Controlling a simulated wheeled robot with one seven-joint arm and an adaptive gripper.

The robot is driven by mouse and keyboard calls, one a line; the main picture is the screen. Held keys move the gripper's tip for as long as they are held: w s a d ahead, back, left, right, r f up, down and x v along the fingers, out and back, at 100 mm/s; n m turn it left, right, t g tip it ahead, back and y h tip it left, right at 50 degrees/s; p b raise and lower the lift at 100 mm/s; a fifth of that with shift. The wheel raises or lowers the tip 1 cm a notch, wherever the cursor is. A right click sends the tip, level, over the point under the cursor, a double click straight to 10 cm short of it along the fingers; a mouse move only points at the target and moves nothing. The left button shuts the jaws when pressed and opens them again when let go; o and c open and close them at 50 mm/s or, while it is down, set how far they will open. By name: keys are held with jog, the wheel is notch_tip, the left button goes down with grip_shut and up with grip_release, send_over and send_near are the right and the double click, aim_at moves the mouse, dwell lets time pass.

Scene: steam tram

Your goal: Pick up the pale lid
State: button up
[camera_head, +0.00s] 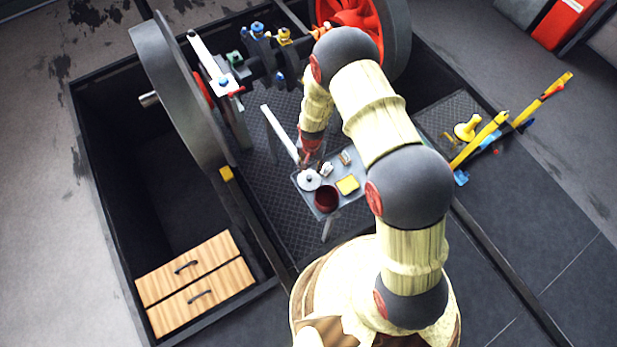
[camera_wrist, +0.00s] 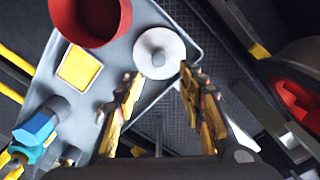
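The pale lid (camera_head: 309,180) is a round, light grey disc with a small knob, lying on a grey tray (camera_head: 336,199) near the tray's corner. In the wrist view the lid (camera_wrist: 159,53) lies just beyond my fingertips, roughly centred between them. My gripper (camera_wrist: 158,76) is open, with its two yellow and dark fingers apart and nothing between them. In the head view my gripper (camera_head: 308,158) is close above the tray, beside the lid, and its fingers are too small to make out.
A dark red pot (camera_head: 326,199) stands beside the lid; it also shows in the wrist view (camera_wrist: 92,15). A yellow square item (camera_head: 347,185) and small pieces share the tray. A large grey wheel (camera_head: 180,90) stands to the left. Wooden drawers (camera_head: 195,283) sit lower left.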

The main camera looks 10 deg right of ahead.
aim_at(309, 177)
jog(key=f, duration=0.2)
jog(key=shift+d+f+b, duration=0.2)
jog(key=shift+f+b, duration=0.1)
jog(key=shift+b, duration=0.05)
jog(key=shift+s+f, duration=0.1)
jog(key=shift+f, duration=0.3)
jog(key=f+b, duration=0.2)
jog(key=f, duration=0.1)
jog(key=shift+s+d+f, duration=0.15)
jog(key=shift+s, duration=0.05)
jog(key=shift+w+f, duration=0.1)
jog(key=shift+f, duration=0.1)
jog(key=shift+r, duration=0.15)
jog(key=shift+c, duration=1.3)
jog(key=shift+s+a, duration=0.4)
jog(key=shift+a, duration=0.05)
jog(key=c, duration=0.4)
jog(key=shift+a, duration=0.15)
jog(key=c, duration=0.3)
jog(key=shift+w, duration=0.15)
grip_shut()
